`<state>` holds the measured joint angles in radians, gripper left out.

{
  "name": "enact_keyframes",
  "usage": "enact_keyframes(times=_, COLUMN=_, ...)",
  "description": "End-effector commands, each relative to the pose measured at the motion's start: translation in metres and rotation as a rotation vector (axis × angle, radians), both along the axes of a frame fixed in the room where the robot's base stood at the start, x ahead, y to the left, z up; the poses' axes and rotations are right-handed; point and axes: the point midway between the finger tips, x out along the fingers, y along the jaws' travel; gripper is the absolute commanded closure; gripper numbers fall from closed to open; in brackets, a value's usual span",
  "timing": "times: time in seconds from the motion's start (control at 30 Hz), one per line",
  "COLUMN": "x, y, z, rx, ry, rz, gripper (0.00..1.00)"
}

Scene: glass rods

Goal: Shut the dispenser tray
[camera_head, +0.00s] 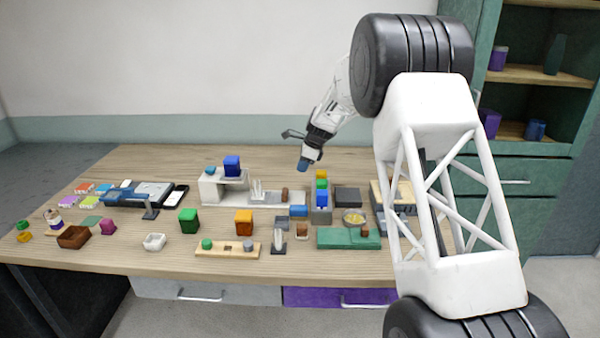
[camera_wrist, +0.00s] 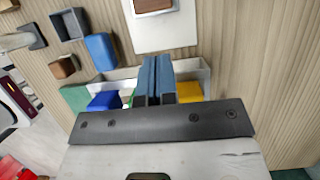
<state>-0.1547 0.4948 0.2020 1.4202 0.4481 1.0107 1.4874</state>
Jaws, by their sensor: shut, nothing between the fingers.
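My gripper (camera_head: 304,165) is shut and empty in the air above the back middle of the table. In the wrist view its blue fingers (camera_wrist: 157,78) are together, in front of a grey block holder (camera_wrist: 195,72). This holder looks like the dispenser (camera_head: 321,215), with yellow, green and blue blocks stacked in it. A blue box-shaped part (camera_head: 298,211), possibly the tray, sits out at the dispenser's left side; it also shows in the wrist view (camera_wrist: 102,51). I cannot tell whether it is joined to the dispenser. The fingers hide part of the holder.
A white base (camera_head: 240,199) with a blue cube (camera_head: 232,166) and a brown block (camera_head: 285,194) stands left of the dispenser. A green board (camera_head: 335,238) lies in front of it, a dark grey box (camera_head: 347,196) to its right. Space above the table is clear.

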Motion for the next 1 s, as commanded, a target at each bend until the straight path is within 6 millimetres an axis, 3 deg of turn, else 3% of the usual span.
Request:
enact_keyframes(times=0.6, x=0.0, y=0.027, z=-0.069, rx=-0.001, ry=0.001, rz=0.0, gripper=1.0)
enact_keyframes(times=1.0, x=0.0, y=0.035, z=-0.086, rx=-0.001, ry=-0.001, rz=0.0, gripper=1.0)
